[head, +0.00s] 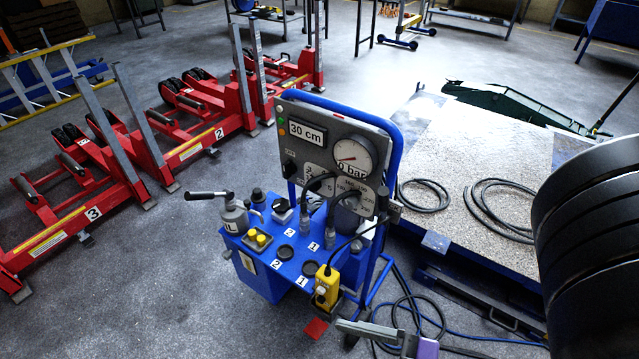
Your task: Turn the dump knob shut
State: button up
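A blue control cart (262,278) stands in the middle of the head view. Its upright grey panel (311,150) carries a "30 cm" display and a round gauge (355,156) reading 0 bar. A black knob (289,170) sits on the panel's left side, and another dark knob (283,207) stands on the cart's top. The labels are too small to tell which is the dump knob or its setting. What looks like my gripper (385,335) shows in part at the bottom edge, grey with a purple part. It is apart from both knobs, and its opening is not clear.
A grey hand pump (235,216) with a black handle and a yellow pendant (326,287) are on the cart. Hoses (415,312) lie on the floor to its right. A platform (463,150) stands behind right, red lifting columns (190,140) at left. A dark ribbed shape fills the right edge.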

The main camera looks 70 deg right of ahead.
aim_at(282, 205)
jog(key=i+l+z, duration=0.1)
jog(key=z, duration=0.25)
jog(key=i+z, duration=0.35)
jog(key=z, duration=0.35)
jog(key=i+j, duration=0.05)
